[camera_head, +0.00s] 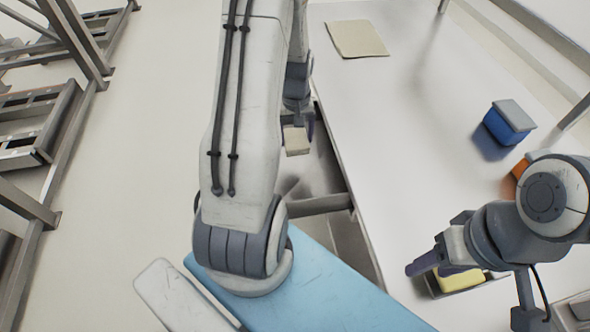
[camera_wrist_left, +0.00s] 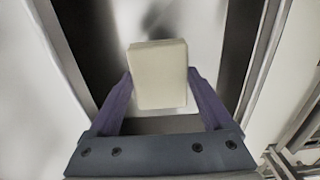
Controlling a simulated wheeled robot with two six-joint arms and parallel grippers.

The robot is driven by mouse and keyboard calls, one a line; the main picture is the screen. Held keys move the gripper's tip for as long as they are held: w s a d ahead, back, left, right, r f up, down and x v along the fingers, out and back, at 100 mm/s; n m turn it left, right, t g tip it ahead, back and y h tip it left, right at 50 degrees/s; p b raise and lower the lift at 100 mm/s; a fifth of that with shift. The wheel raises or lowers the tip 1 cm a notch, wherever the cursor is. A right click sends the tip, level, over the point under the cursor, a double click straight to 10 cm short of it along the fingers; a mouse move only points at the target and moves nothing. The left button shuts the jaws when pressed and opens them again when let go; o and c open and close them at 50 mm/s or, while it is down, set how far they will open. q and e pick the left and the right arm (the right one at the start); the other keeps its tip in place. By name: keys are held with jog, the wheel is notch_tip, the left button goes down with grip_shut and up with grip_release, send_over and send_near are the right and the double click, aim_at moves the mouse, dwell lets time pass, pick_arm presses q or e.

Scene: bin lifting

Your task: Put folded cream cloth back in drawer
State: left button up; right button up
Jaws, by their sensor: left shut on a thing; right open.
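The folded cream cloth (camera_wrist_left: 158,76), a small thick block shape, sits between the purple fingers of my left gripper (camera_wrist_left: 158,100). The cloth (camera_head: 296,141) also shows in the head view, below my left gripper (camera_head: 299,122), which is shut on it. It is held over the open drawer (camera_head: 318,204) at the table's left edge. The drawer's inside is partly hidden by my left arm. My right gripper (camera_head: 436,264) is open, low at the table's right front, by a yellow block (camera_head: 459,280) in a small dark tray.
A flat beige sheet (camera_head: 357,38) lies at the table's far end. A blue bin with a grey top (camera_head: 508,122) stands at the right. An orange thing (camera_head: 522,168) is partly hidden by my right arm. The table's middle (camera_head: 400,150) is clear. Metal racks (camera_head: 40,130) stand at the left.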

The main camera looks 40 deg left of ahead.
aim_at(296, 165)
pick_arm(q)
notch_tip(296, 165, down, 10)
jog(key=shift+r, duration=0.2)
jog(key=shift+f, duration=0.1)
